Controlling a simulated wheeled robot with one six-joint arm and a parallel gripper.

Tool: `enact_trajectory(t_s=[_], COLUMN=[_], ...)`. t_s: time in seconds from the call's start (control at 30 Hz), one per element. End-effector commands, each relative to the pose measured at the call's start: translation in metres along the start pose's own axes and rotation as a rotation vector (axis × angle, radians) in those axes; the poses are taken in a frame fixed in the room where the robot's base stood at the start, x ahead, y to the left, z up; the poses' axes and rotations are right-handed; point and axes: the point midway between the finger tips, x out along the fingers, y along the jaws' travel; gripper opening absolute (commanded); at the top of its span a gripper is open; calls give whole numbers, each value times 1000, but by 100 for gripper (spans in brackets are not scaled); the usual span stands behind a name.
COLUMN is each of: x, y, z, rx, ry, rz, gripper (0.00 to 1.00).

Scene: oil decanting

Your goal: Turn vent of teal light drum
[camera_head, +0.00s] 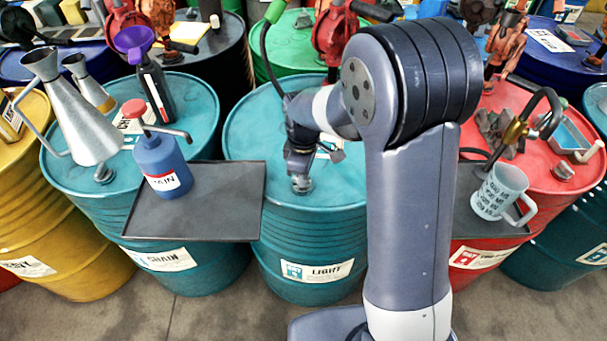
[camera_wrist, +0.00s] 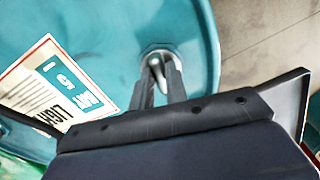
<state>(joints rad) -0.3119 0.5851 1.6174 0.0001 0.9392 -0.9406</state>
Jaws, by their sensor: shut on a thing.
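The teal light drum (camera_head: 310,232) stands upright in the middle of the head view, with a LIGHT label (camera_head: 318,271) on its side. Its small metal vent (camera_head: 302,185) sits on the lid near the front rim. My gripper (camera_head: 300,174) reaches down onto the vent from above. In the wrist view the vent (camera_wrist: 156,54) shows near the rim of the teal lid (camera_wrist: 105,22). My gripper's two fingers (camera_wrist: 158,75) are shut on the vent, one on each side. The fingers hide part of the vent, and its turn angle is unclear.
A dark tray (camera_head: 225,222) with a blue pump bottle (camera_head: 160,165) is left of the light drum. Another teal drum (camera_head: 80,185) with metal jugs stands behind it. A red drum (camera_head: 545,180) and a mug (camera_head: 502,190) are on the right. Bare floor (camera_head: 215,305) lies in front.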

Motion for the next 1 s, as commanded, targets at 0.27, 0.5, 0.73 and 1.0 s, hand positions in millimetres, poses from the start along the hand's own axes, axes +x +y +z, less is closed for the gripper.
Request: enact_trajectory(t_s=[0.27, 0.5, 0.73, 1.0], x=[-1, -1, -1, 0], y=[1, 1, 1, 0], z=[0, 0, 0, 0], rx=[-52, -57, -57, -56], ry=[0, 0, 0, 0], rz=[1, 2, 2, 1], gripper=[0, 0, 20, 36])
